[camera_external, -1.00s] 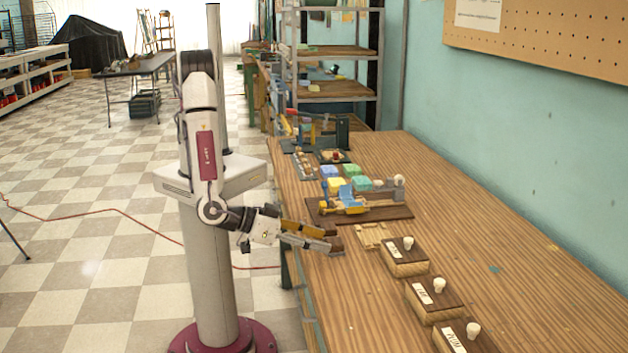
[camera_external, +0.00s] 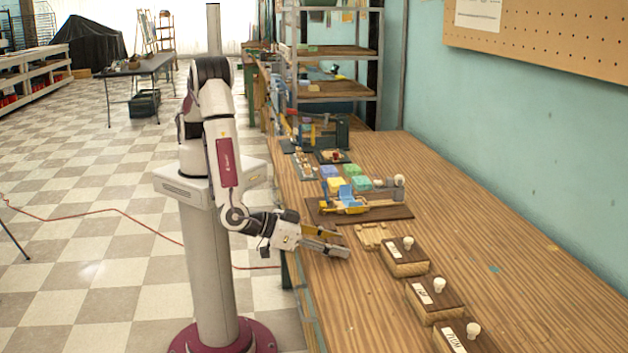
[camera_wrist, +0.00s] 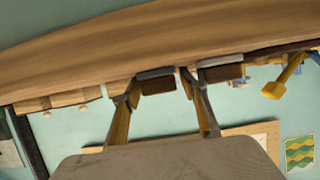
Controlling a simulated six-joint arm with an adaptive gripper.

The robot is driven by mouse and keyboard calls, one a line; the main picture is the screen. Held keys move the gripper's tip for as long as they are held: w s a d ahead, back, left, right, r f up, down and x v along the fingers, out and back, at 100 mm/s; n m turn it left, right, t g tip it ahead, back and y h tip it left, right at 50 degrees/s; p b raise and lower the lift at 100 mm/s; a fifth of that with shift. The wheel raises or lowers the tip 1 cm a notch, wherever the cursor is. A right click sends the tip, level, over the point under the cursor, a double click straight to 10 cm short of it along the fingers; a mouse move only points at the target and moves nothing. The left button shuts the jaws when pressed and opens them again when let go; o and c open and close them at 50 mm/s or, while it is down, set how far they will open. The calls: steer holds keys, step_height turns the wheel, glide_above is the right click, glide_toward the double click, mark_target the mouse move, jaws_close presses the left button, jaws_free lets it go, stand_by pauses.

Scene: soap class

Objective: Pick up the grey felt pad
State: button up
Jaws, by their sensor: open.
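I cannot make out the grey felt pad in either view. My gripper (camera_external: 344,243) is open and hangs low at the near left part of the wooden table (camera_external: 520,290), in front of the dark board. In the wrist view, my gripper (camera_wrist: 186,76) shows two separated fingers with dark brown and grey tips, with nothing seen between them. The table edge (camera_wrist: 100,60) crosses the upper part of that view, tilted. I cannot tell whether the fingertips touch the table.
Wooden boxes with white knobs (camera_external: 404,262) stand in a row right of my gripper. A small pale wooden tray (camera_external: 371,237) lies beside it. Behind is a dark board (camera_external: 390,213) with a blue and yellow device (camera_external: 346,202). Coloured blocks (camera_external: 331,171) stand farther back. The table's right side is mostly clear.

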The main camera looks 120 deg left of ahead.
mark_target(335, 241)
stand_by(0.5)
steer(key=c, duration=0.9)
steer(key=shift+o, duration=0.2)
steer(key=shift+r, duration=0.15)
steer(key=shift+r, duration=4.85)
